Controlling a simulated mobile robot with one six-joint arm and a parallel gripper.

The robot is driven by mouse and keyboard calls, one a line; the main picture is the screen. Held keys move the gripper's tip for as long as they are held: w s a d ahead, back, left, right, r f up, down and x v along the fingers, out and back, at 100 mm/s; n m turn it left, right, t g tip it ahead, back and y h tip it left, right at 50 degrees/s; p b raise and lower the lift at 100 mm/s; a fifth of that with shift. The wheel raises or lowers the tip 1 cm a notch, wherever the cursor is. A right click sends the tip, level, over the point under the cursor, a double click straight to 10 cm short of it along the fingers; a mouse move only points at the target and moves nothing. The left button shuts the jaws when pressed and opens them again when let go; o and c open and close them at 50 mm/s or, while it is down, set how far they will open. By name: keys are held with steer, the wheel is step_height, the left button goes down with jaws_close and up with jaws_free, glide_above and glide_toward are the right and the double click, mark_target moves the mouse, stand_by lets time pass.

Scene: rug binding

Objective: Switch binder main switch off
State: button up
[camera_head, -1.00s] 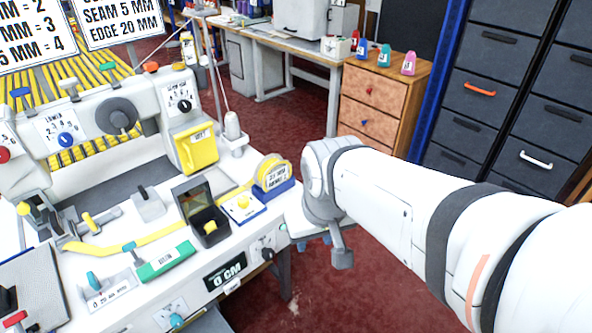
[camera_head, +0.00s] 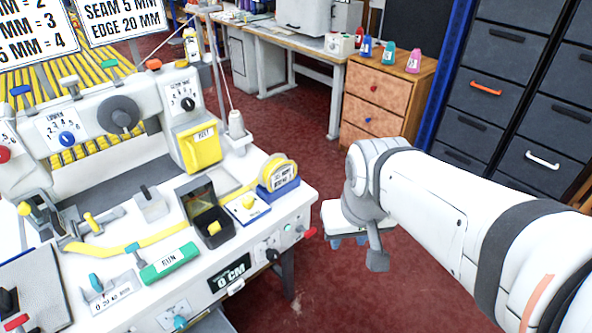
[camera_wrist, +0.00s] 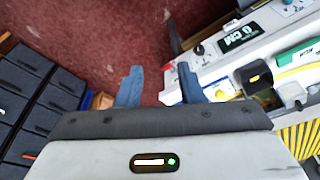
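The binder (camera_head: 120,110) stands on a white bench at the left of the head view. No part is readably labelled as the main switch. The bench's front panel has a black rotary knob (camera_head: 272,254) and a red-ended knob (camera_head: 309,232) at its right corner. The black knob also shows in the wrist view (camera_wrist: 199,49). My gripper (camera_head: 348,242) is right of the bench corner, over the floor, apart from the panel. In the wrist view its two blue fingers (camera_wrist: 158,84) are spread with nothing between them.
A yellow tape roll (camera_head: 277,172) sits at the bench's right end. A green RUN bar (camera_head: 169,262) and a "0 CM" display (camera_head: 232,272) are at the front. A wooden drawer unit (camera_head: 372,100) and dark drawers (camera_head: 490,90) stand behind. Red floor is free beside the bench.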

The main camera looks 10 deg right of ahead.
steer(key=shift+w+f+b, duration=0.15)
steer(key=shift+w+b, duration=0.2)
steer(key=shift+w, duration=0.1)
steer(key=shift+c, duration=1.4)
steer(key=w+f+n+b, duration=0.1)
steer(key=w+b, duration=0.1)
steer(key=w, duration=0.2)
steer(key=w+f+n+b, duration=0.1)
steer(key=w+f, duration=0.1)
steer(key=w, duration=0.3)
steer(key=w+a+f+n+g+b, duration=0.1)
steer(key=w+f+b, duration=0.1)
steer(key=w, duration=0.2)
steer(key=shift+w+b, duration=0.3)
steer(key=shift+b, duration=0.05)
jaws_close()
steer(key=w+a+f+n+g+b, duration=0.1)
steer(key=w+f+n+b, duration=0.2)
steer(key=w+f, duration=0.7)
steer(key=w+b, duration=0.2)
steer(key=w, duration=0.2)
steer(key=shift+a+n, duration=0.2)
steer(key=shift+n, duration=0.2)
steer(key=shift+f, duration=0.1)
